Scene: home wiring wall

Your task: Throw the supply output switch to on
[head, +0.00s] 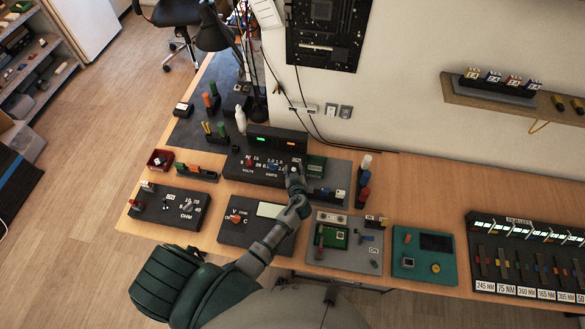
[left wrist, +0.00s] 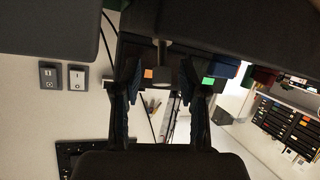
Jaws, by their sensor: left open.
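The power supply (head: 262,143) is a dark box at the back of the bench. It has a green display, an orange display, a red VOLTS knob (head: 249,162) and a blue AMPS knob (head: 272,167). My left gripper (head: 294,172) is at the right end of its front and covers that part. In the left wrist view the gripper (left wrist: 161,92) is open, and a dark round stub (left wrist: 163,62) shows between its fingers. I cannot tell whether the stub is the output switch, or the switch's position. My right gripper is not in view.
Meters with OHM and °C dials (head: 238,235) lie in front, with a grey panel (head: 362,263) and a teal box (head: 424,265) further right. Bare bench (head: 430,190) shows at right. Black cables hang behind.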

